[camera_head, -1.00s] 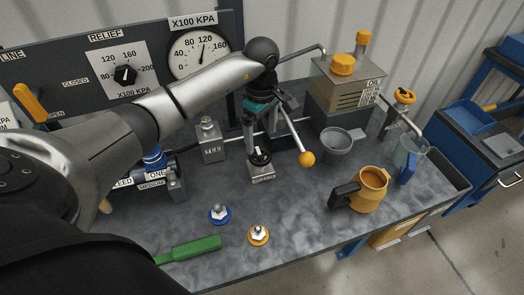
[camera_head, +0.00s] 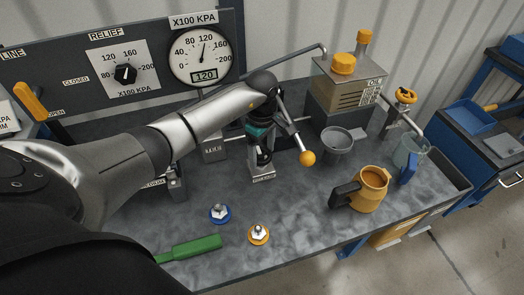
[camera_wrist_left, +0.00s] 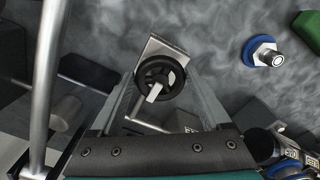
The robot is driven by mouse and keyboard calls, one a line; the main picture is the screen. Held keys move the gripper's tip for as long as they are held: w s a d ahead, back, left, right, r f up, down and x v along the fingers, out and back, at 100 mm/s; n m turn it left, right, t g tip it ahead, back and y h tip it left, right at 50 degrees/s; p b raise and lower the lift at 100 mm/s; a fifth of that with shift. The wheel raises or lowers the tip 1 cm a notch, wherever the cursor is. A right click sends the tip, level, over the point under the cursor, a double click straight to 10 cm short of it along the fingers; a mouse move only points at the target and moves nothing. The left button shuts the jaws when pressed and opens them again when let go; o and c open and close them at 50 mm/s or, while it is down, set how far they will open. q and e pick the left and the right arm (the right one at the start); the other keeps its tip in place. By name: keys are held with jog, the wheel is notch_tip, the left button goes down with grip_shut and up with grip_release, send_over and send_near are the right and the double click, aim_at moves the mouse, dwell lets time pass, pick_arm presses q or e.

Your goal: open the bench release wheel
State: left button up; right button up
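The release wheel (camera_wrist_left: 158,80) is a small black round handwheel with a pale lever-like piece across its middle. It sits on a small metal block (camera_wrist_left: 160,47), and the block also shows on the bench in the head view (camera_head: 262,173). My left gripper (camera_wrist_left: 160,77) is open, pointing down, with one finger on each side of the wheel. I cannot tell whether the fingers touch it. In the head view, my left gripper (camera_head: 263,150) hides most of the wheel. My right gripper is not in view.
A lever with a yellow ball (camera_head: 307,158) stands just right of my gripper. A blue coupler (camera_head: 220,213), an orange coupler (camera_head: 259,235), a green-handled tool (camera_head: 190,249) and an orange jug (camera_head: 370,190) are on the bench. The front middle is mostly clear.

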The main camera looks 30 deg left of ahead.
pick_arm(q)
jog(key=c, duration=0.8)
